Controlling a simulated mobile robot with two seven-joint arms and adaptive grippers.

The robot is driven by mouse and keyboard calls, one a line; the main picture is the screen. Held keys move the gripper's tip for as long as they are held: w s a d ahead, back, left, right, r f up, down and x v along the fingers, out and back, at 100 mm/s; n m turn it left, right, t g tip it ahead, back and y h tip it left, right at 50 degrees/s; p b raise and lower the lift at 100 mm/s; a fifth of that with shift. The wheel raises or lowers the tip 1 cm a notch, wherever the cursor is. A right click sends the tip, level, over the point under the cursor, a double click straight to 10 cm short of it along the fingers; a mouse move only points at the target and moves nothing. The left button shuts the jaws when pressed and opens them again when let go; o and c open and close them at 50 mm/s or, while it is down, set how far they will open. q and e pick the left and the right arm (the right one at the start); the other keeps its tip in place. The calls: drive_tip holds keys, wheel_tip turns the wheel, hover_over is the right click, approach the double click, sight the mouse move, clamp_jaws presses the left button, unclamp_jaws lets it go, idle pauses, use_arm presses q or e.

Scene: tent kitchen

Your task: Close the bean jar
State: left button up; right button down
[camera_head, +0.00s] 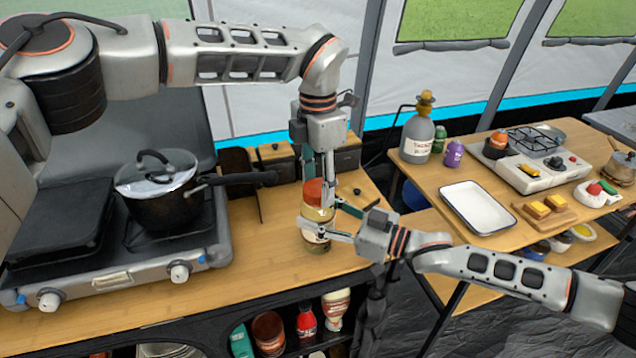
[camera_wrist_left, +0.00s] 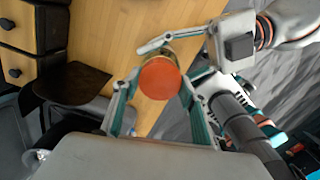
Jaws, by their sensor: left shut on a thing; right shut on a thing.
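The bean jar (camera_head: 316,214) is a glass jar standing upright on the wooden counter, right of the stove. Its red-orange lid (camera_head: 313,191) is at the jar's mouth; I cannot tell whether it is fully seated. My left gripper (camera_head: 317,183) points down from above, shut on the lid. In the left wrist view the round lid (camera_wrist_left: 159,78) lies between its fingers and hides most of the jar. My right gripper (camera_head: 334,222) comes in from the right and is shut on the jar's body below the lid.
A stove (camera_head: 120,277) with a lidded black pot (camera_head: 165,205) fills the left; the pot's handle reaches toward the jar. Small wooden drawers (camera_head: 272,158) stand behind. A side table (camera_head: 490,245) at right holds a white tray (camera_head: 480,226) and a burner. Shelves with bottles are below the counter.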

use_arm(q)
drive_tip(key=shift+m, duration=0.7)
drive_tip(key=o, duration=1.3)
wheel_tip(320, 180, up, 12)
use_arm(e)
drive_tip(key=c, duration=0.9)
unclamp_jaws()
drive_tip(key=shift+d, duration=0.1)
